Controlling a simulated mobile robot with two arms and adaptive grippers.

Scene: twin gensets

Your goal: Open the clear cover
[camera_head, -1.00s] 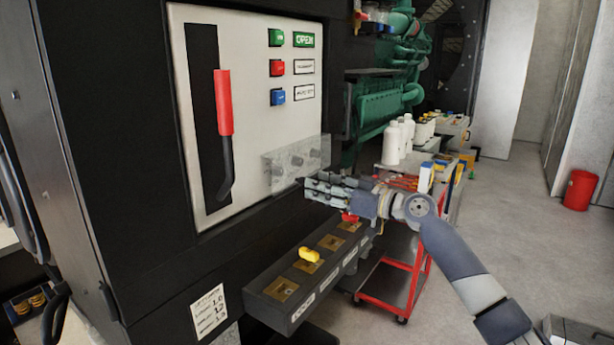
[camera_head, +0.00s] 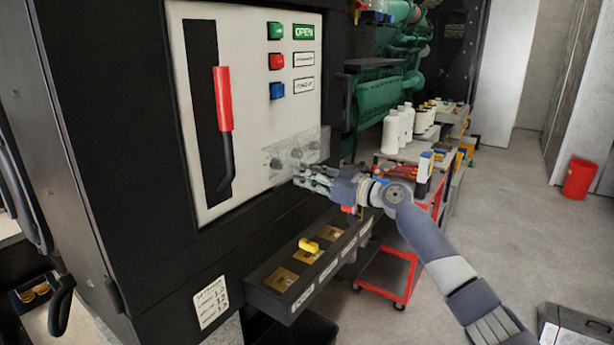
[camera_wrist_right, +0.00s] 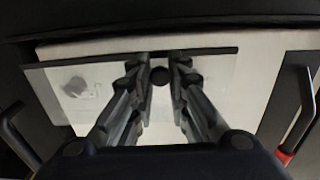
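The clear cover (camera_head: 312,140) is a see-through box on the lower right of the white panel, over several grey knobs. It also shows in the wrist view as a pale pane (camera_wrist_right: 60,85) with a dark edge along its top. My right gripper (camera_head: 298,174) is at the cover's lower part in the head view. In the wrist view its two fingers (camera_wrist_right: 160,72) stand apart, with a dark round knob visible between the tips. I cannot tell whether the fingers touch the cover. My left gripper is not in view.
A red-handled lever (camera_head: 223,100) stands left of the cover. Green, red and blue buttons (camera_head: 276,61) are above it. A red cart (camera_head: 390,275) stands behind my right arm.

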